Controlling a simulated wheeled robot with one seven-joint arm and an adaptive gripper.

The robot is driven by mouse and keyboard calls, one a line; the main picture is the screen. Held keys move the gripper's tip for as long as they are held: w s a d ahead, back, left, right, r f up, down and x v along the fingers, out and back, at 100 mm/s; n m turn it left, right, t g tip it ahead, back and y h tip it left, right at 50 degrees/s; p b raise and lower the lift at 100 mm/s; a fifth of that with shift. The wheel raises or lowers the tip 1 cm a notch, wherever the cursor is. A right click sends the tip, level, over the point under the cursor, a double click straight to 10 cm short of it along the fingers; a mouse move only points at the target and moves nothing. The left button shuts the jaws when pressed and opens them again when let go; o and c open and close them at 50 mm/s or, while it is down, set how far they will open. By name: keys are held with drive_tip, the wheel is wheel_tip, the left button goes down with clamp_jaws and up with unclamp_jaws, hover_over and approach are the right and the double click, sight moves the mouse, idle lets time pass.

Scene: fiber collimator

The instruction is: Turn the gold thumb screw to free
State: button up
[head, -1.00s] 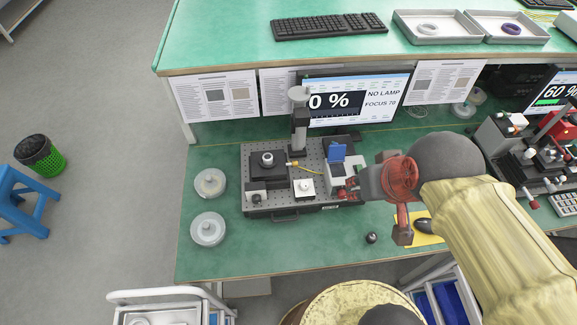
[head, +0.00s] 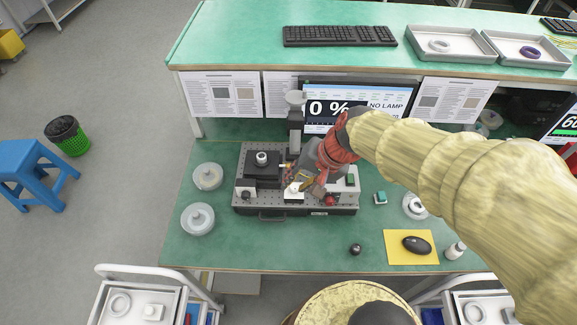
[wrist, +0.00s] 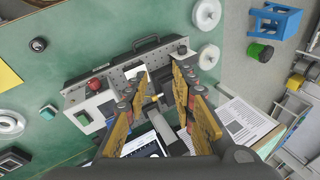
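The optical breadboard (head: 285,213) stands on the green bench with a black stage (head: 262,170), a post and small blocks on it. My gripper (head: 305,190) is low over the middle-right of the breadboard, just beside the white block (head: 293,196). In the wrist view my gripper (wrist: 163,92) has its two yellow-padded fingers well apart, over the fixture. A small gold-coloured part (wrist: 152,99) shows between the fingers; I cannot tell surely that it is the thumb screw. I see no clear contact. My wrist and fingers hide part of the fixture in the head view.
A red knob (head: 330,200) sits at the breadboard's right end. The monitor (head: 345,107) behind reads 0 % and NO LAMP. The bench front is mostly clear.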

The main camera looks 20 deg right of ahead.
drive_tip(key=w+d+f+m+t+y, duration=0.1)
drive_tip(key=w+f+m, duration=0.6)
drive_tip(key=w+f, duration=0.15)
drive_tip(key=m+t+h, duration=0.2)
drive_tip(key=m, duration=0.5)
approach(290, 165)
drive_tip(key=f, duration=0.1)
drive_tip(key=b+x, duration=0.2)
drive_tip(key=x, duration=0.6)
drive_tip(key=shift+w+r+b, duration=0.15)
drive_tip(key=shift+w+b, duration=0.05)
drive_tip(key=shift+b, duration=0.2)
drive_tip(key=shift+c, duration=0.4)
clamp_jaws()
